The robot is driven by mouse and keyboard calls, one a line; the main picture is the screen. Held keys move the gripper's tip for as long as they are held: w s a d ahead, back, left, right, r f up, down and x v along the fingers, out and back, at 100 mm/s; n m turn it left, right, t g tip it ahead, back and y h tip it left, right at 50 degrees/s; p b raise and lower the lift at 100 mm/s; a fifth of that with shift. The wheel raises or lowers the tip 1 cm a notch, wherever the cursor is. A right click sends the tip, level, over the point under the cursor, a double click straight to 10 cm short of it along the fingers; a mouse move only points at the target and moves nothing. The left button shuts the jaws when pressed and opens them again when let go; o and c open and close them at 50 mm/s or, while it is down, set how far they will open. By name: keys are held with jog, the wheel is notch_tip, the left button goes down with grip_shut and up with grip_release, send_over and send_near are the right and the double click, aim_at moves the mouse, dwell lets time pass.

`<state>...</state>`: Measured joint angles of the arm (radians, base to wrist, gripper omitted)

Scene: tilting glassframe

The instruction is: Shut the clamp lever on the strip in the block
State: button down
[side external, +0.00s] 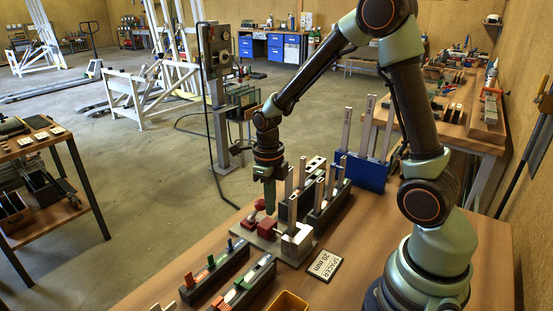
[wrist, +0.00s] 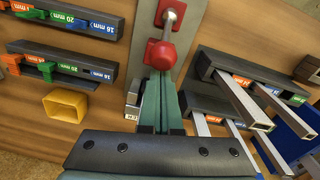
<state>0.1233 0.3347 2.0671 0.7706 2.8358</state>
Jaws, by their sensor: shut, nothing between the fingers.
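The clamp sits on a grey base plate (side external: 243,229) on the wooden table. It has a red block (side external: 267,228) and a lever with a red knob (side external: 257,205). In the wrist view the red block (wrist: 160,54) is just beyond my fingertips, and the pale lever runs past it to the red knob (wrist: 171,14). A pale block (side external: 297,241) stands at the right end of the plate; the strip in it is hard to make out. My gripper (side external: 270,211) points down, shut and empty, close to the red parts; its fingers show in the wrist view (wrist: 161,82). Contact cannot be told.
Dark racks with upright metal strips (wrist: 235,100) stand beside the plate. Low racks with coloured labelled pieces (side external: 215,272) lie at the front. A yellow bin (side external: 288,302) and a spacer sign (side external: 324,265) lie on the table. A blue rack (side external: 362,172) stands behind.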

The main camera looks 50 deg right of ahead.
jog(key=shift+w, duration=0.1)
dwell(0.3)
jog(key=shift+w+r, duration=0.2)
jog(key=shift+w+r, duration=0.45)
jog(key=shift+w, duration=0.35)
jog(key=shift+w+r+g, duration=0.25)
jog(key=shift+w+g, duration=0.45)
jog(key=shift+w, duration=0.3)
jog(key=w, duration=0.3)
jog(key=shift+r, duration=0.3)
